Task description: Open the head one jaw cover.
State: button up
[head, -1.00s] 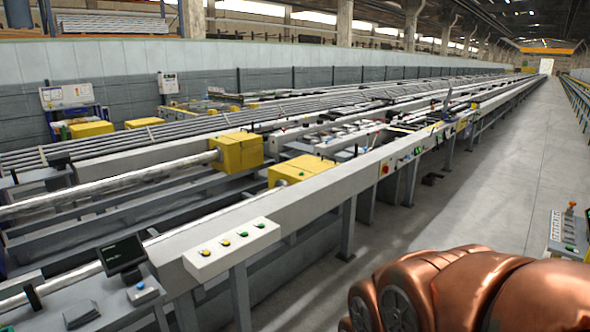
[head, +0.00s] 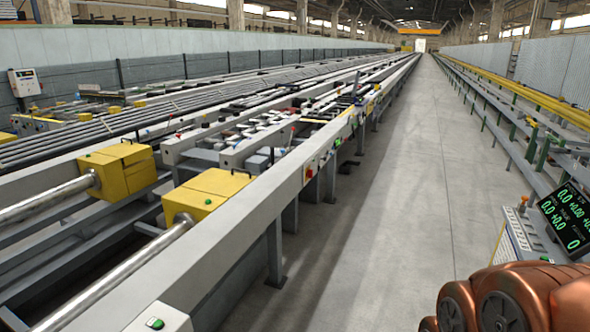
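Two yellow box-shaped housings sit on the runout table at left in the head view. The farther yellow housing (head: 127,171) has a light metal bar running into its left side. The nearer yellow housing (head: 205,193) has another bar at its front and a dark handle-like piece at its top right. Both look closed. I cannot tell which one is head one, and no label is readable. My copper-coloured arm shows at the bottom right corner; my gripper is not in view.
A long grey rail (head: 245,217) on legs borders the table. A control box with a green button (head: 155,323) is at bottom left. A console screen (head: 568,219) with green digits stands at right. The grey aisle floor (head: 400,190) is clear.

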aim_at(227, 183)
jog(key=z, duration=0.25)
jog(key=i, duration=1.8)
jog(key=u, duration=0.4)
jog(key=i, duration=1.25)
jog(key=u, duration=1.65)
jog(key=i, duration=0.8)
jog(key=u, duration=0.65)
